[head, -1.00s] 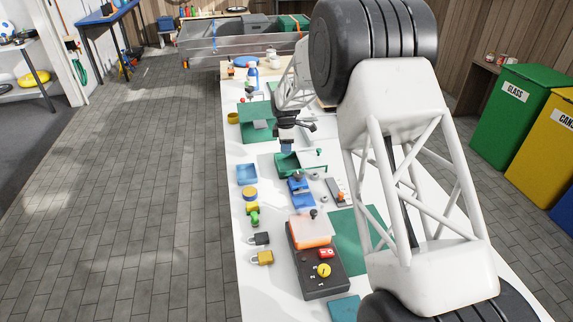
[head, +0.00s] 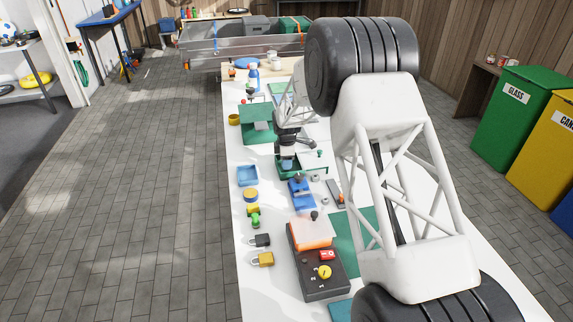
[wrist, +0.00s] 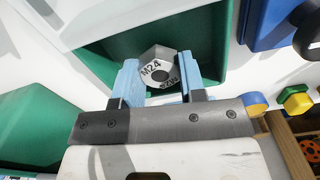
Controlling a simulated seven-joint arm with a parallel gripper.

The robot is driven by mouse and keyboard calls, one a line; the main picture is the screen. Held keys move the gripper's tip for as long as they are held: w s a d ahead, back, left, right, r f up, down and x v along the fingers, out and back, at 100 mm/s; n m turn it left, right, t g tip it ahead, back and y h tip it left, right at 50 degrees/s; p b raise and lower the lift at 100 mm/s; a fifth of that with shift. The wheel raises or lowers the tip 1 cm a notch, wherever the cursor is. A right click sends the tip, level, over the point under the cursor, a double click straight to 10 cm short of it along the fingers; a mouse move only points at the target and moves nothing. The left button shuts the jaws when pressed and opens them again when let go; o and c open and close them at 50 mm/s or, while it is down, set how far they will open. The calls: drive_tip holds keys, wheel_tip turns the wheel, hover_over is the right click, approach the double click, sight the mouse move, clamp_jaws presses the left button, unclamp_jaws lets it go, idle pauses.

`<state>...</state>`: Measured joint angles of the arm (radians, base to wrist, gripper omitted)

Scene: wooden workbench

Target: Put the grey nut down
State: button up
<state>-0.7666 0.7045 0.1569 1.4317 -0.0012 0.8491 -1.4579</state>
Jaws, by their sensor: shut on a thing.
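The grey nut (wrist: 155,62), a hexagon marked M24, is between the light blue fingertips of my gripper (wrist: 158,76) in the wrist view. My gripper is shut on it. Behind the nut in the wrist view is the dark green inside of an open green box (wrist: 213,28). In the head view my gripper (head: 287,163) is over this green box (head: 291,174), at mid-bench. The nut cannot be made out in the head view, and whether it touches the box floor cannot be told.
A blue fixture (head: 301,194) stands close on the near side of the box. A light blue tray (head: 247,175) lies to its left, and two padlocks (head: 261,250) lie nearer. A black unit with an orange top (head: 318,262) stands at the near end.

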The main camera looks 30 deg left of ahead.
drive_tip(key=shift+f, duration=0.7)
drive_tip(key=shift+f, duration=0.1)
drive_tip(key=o, duration=1)
wheel_tip(320, 180, up, 12)
drive_tip(key=shift+r, duration=0.15)
idle(0.8)
